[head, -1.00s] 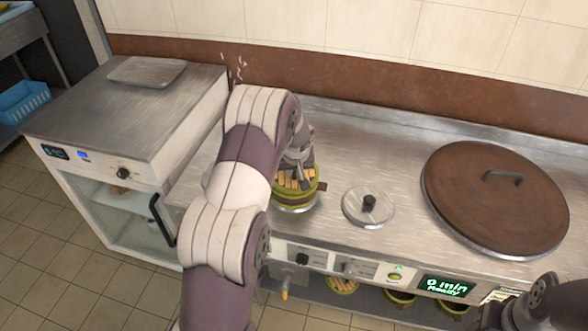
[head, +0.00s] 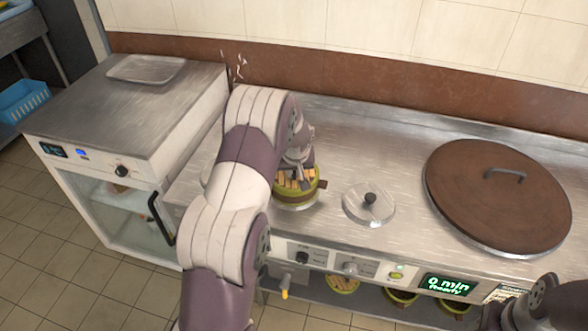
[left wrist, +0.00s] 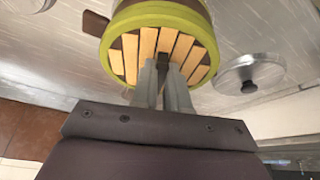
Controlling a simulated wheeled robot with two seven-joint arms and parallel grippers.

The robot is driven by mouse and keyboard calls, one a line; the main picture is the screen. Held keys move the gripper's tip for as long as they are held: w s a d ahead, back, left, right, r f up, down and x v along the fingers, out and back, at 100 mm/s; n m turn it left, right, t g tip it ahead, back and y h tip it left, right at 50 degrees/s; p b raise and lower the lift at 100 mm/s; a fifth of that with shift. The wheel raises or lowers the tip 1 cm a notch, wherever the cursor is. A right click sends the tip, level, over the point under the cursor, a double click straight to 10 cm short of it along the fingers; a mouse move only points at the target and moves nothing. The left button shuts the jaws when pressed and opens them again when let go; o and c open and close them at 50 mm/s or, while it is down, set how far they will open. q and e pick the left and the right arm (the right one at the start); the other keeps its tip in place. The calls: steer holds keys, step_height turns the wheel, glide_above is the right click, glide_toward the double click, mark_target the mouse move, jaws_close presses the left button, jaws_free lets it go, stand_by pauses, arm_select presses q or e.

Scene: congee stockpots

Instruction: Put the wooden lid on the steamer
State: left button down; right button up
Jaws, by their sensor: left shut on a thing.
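The steamer (head: 298,198) is a small round green vessel with brown parts. It stands on the steel counter, partly behind my left arm. The wooden lid (head: 288,182), made of pale slats, lies level at its top, inside the green rim. In the left wrist view the lid (left wrist: 130,58) fills the top of the green steamer (left wrist: 160,12). My left gripper (left wrist: 163,72) is shut on the lid's dark handle. In the head view the left gripper (head: 301,166) is over the lid, partly hidden by my arm. My right gripper is not in view; only part of the right arm shows at lower right.
A small round metal lid (head: 368,203) with a black knob lies right of the steamer. A large brown lid (head: 490,200) covers a wide pot farther right. A white-fronted steel cabinet (head: 130,110) stands at left. Several green-rimmed vessels sit below the counter.

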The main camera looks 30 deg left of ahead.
arm_select(q)
steer(key=c, duration=1.4)
jaws_free()
steer(key=p+v, duration=0.5)
steer(key=v, duration=0.6)
steer(key=s+d+r+m+g, duration=0.1)
steer(key=s+d+m, duration=0.1)
steer(key=s+d, duration=0.2)
steer(key=s+d+r+m+h, duration=0.1)
steer(key=s+d, duration=0.4)
steer(key=s, duration=0.6)
steer(key=s+d+r+m+g+h, duration=0.1)
steer(key=s+d+m, duration=0.2)
steer(key=s, duration=0.5)
steer(key=shift+d+m+g, duration=0.3)
steer(key=shift+d+m, duration=0.1)
steer(key=shift+d, duration=0.35)
